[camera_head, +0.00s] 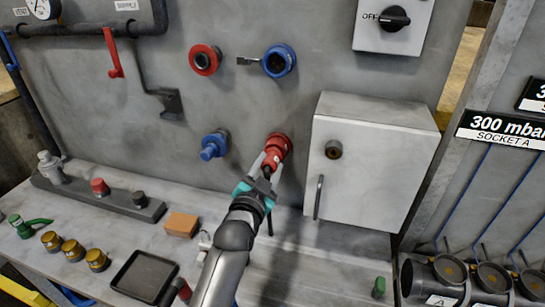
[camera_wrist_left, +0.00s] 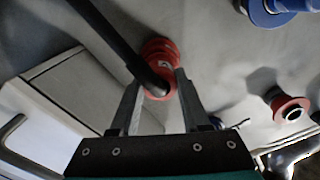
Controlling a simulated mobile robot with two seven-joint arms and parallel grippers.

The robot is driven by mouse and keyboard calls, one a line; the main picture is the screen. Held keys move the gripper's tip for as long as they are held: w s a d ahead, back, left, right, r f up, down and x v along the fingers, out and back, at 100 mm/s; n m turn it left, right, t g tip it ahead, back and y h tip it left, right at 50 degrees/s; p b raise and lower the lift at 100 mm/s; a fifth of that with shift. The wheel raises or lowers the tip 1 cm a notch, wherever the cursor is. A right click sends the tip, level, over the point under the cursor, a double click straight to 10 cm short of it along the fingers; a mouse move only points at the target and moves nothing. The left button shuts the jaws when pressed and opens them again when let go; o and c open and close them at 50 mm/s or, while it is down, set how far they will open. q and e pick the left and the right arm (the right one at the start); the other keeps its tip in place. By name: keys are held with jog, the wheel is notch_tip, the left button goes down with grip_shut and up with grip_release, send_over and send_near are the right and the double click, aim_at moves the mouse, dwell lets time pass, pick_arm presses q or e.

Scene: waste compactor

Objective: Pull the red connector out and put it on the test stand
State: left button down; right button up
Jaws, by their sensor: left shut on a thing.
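The red connector (camera_head: 277,146) is at the grey upright panel, low and right of centre, with its far end against the panel. It also shows in the left wrist view (camera_wrist_left: 158,52), with a black cable running from its near end. My left gripper (camera_head: 267,164) is shut on the red connector, one finger on each side. In the left wrist view the gripper fingers (camera_wrist_left: 160,92) flank its body. Whether it is fully seated is hidden. A dark rail (camera_head: 120,201) with several upright fittings stands on the bench at left; I cannot tell whether it is the test stand. My right gripper is out of view.
A white cabinet (camera_head: 366,170) stands close right of the connector. A blue fitting (camera_head: 214,145) is to its left; a red socket (camera_head: 205,60) and a blue socket (camera_head: 279,61) are above. The bench holds an orange block (camera_head: 181,224), a black tray (camera_head: 144,276) and several brass caps.

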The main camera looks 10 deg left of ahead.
pick_arm(q)
jog(key=shift+s+r, duration=0.1)
jog(key=shift+s, duration=0.05)
dwell(0.3)
jog(key=shift+s+a+p, duration=0.1)
jog(key=shift+s+p, duration=1.7)
jog(key=shift+s, duration=1)
